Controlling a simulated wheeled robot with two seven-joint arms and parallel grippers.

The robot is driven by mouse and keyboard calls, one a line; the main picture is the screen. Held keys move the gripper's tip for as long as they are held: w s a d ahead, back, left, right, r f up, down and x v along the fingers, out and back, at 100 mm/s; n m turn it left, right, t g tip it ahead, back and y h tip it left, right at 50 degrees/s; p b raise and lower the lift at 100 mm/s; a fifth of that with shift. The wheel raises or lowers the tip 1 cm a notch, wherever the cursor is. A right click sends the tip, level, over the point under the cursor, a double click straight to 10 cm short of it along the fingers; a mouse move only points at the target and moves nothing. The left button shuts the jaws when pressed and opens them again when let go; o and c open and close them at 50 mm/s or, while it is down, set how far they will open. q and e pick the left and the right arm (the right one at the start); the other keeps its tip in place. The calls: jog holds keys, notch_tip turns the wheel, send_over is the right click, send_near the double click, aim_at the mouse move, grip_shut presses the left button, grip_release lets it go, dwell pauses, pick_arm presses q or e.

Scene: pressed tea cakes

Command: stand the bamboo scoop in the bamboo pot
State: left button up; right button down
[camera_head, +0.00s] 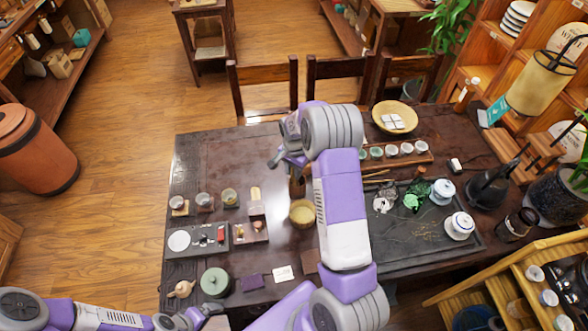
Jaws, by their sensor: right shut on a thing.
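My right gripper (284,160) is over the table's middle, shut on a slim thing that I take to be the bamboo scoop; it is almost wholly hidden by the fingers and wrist. A brown upright cylinder (297,184), apparently the bamboo pot, stands just below and slightly right of the fingertips, partly covered by my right arm. Whether the held thing touches the pot or is inside it cannot be told. My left gripper (198,317) is low at the front edge of the picture, away from the pot, its fingers too small to read.
A yellow bowl (302,212) stands close in front of the pot. Several cups (204,201) and a small tray (196,239) are to the left. A tea tray (400,262) with porcelain lies right. The table's back left is clear.

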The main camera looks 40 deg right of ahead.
jog(key=c, duration=0.8)
grip_release()
jog(key=shift+w+d, duration=0.1)
jog(key=shift+w, duration=0.05)
jog(key=shift+c, duration=0.2)
notch_tip(320, 180, up, 8)
jog(key=shift+f+p, duration=0.2)
jog(key=shift+p, duration=0.1)
